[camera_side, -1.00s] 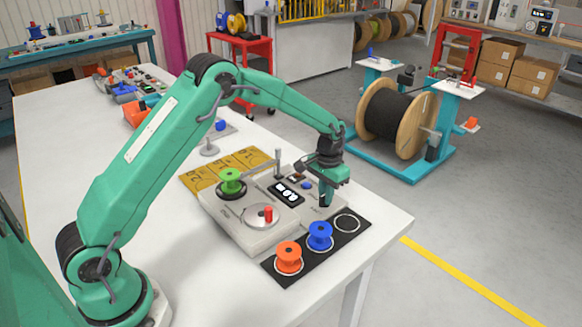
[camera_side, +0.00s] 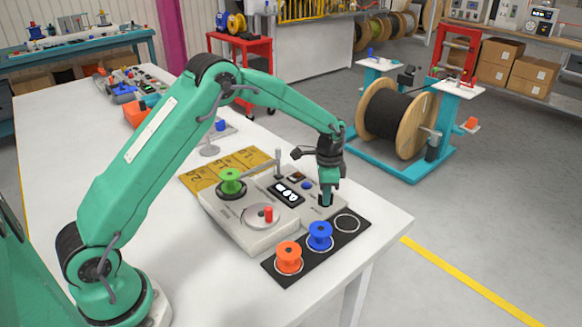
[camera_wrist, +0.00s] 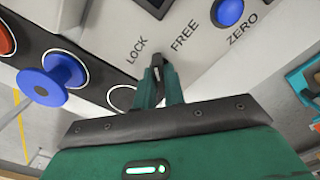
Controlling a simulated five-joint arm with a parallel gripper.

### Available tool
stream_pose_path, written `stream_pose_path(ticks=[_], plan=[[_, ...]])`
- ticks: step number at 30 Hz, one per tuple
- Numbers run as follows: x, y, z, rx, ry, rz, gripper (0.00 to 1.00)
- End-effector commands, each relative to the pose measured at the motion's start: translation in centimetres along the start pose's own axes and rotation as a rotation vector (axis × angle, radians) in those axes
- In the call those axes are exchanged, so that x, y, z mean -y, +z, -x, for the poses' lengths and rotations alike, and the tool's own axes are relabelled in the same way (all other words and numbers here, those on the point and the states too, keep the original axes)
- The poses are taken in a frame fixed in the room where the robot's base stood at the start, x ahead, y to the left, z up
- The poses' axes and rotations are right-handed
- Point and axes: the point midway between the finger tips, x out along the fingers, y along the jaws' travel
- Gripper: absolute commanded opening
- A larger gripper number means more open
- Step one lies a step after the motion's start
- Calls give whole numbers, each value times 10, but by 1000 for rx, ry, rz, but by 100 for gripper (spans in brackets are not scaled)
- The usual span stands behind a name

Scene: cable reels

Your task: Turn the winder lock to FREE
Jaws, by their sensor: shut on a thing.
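The winder (camera_side: 243,232) is a light grey box on the white table. Its lock (camera_wrist: 157,60) is a small dark knob at the panel's edge, between the printed words LOCK and FREE in the wrist view. My gripper (camera_wrist: 158,82) is shut on this knob, one green finger on each side. In the side view my gripper (camera_side: 326,198) points down at the panel's right end and hides most of the knob. The knob's pointer is too small and covered to read its exact setting.
A blue ZERO button (camera_wrist: 229,11) is close by on the panel. A black mat (camera_side: 270,266) in front carries an orange spool (camera_side: 288,258), a blue spool (camera_side: 320,236) and an empty ring. A green spool (camera_side: 230,180) and upright post (camera_side: 278,163) stand on the winder.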

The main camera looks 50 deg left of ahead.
Motion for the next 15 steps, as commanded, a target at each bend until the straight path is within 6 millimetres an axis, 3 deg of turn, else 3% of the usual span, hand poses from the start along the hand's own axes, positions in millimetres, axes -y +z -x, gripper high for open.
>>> stream_pose_path(ticks=[15], plan=[[0,-1,1,-1,-1,-334,0]])
